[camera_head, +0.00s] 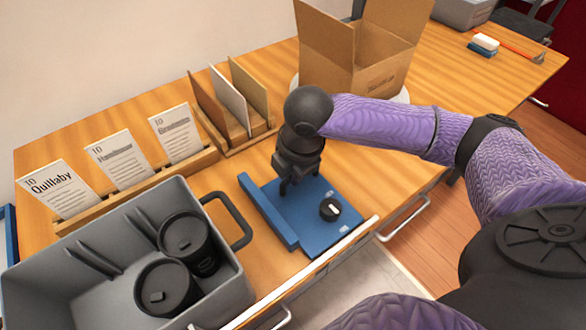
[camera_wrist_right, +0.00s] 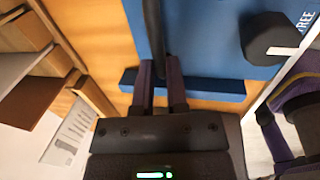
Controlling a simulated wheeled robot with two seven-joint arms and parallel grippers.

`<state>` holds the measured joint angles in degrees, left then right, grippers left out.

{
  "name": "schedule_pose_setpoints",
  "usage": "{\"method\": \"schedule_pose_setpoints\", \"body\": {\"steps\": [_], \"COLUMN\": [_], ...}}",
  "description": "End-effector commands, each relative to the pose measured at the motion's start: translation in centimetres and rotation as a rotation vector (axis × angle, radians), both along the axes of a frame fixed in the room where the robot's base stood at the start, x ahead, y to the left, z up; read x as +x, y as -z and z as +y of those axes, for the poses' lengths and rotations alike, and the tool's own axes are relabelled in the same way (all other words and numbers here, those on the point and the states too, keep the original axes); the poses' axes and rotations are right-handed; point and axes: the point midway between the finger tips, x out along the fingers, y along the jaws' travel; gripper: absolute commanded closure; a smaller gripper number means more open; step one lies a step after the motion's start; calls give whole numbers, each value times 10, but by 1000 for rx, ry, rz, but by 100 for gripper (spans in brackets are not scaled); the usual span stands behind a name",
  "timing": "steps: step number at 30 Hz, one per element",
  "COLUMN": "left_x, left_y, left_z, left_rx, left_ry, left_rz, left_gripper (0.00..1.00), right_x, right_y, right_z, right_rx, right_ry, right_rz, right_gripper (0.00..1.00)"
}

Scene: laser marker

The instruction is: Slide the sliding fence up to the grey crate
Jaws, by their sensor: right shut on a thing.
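The sliding fence is a raised blue bar (camera_head: 268,212) along the left side of a flat blue plate (camera_head: 310,225). In the right wrist view the bar (camera_wrist_right: 225,88) runs crosswise beside the plate. My right gripper (camera_head: 286,187) is low over the plate, just right of the bar's far part. Its fingers (camera_wrist_right: 160,82) are shut on a narrow part of the fence; the contact is partly hidden. The grey crate (camera_head: 222,262), holding two black lidded cups, stands left of the fence, with a gap and its dark handle between them.
A black knob (camera_head: 330,208) stands on the plate. Behind are a wooden rack with printed cards (camera_head: 120,160), a rack of upright panels (camera_head: 232,105) and an open cardboard box (camera_head: 355,65). The drawer's front edge (camera_head: 320,265) is close in front of the plate.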

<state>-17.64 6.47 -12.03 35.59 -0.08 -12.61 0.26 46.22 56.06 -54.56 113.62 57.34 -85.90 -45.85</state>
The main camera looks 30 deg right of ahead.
Motion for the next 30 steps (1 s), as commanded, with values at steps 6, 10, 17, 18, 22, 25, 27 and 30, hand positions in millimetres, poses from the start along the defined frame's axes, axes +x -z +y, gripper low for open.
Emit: {"method": "schedule_pose_setpoints", "body": {"steps": [6,10,17,18,22,25,27,30], "left_x": [0,0,7,8,10,11,12,11], "left_y": [0,-5,-47,-51,-56,-55,-54,-54], "left_z": [0,0,-4,-5,-7,-7,-7,-7], "left_rx": [0,0,-7,-8,-9,-9,-10,-9], "left_ry": [0,0,3,3,2,1,0,-1], "left_rz": [0,-1,-19,-22,-25,-27,-28,-27], "left_gripper": [100,100,100,100,100,100,100,100], "right_x": [0,-1,-5,-5,-6,-6,-6,-6], "right_y": [0,-2,-8,-6,-2,0,0,0], "right_z": [0,4,48,54,66,68,68,68], "right_rx": [0,2,4,4,2,3,3,3], "right_ry": [0,-1,-4,-3,-1,-1,-1,-2], "right_rz": [2,3,5,5,3,2,2,2], "right_gripper": [100,100,100,100,100,100,100,100]}}
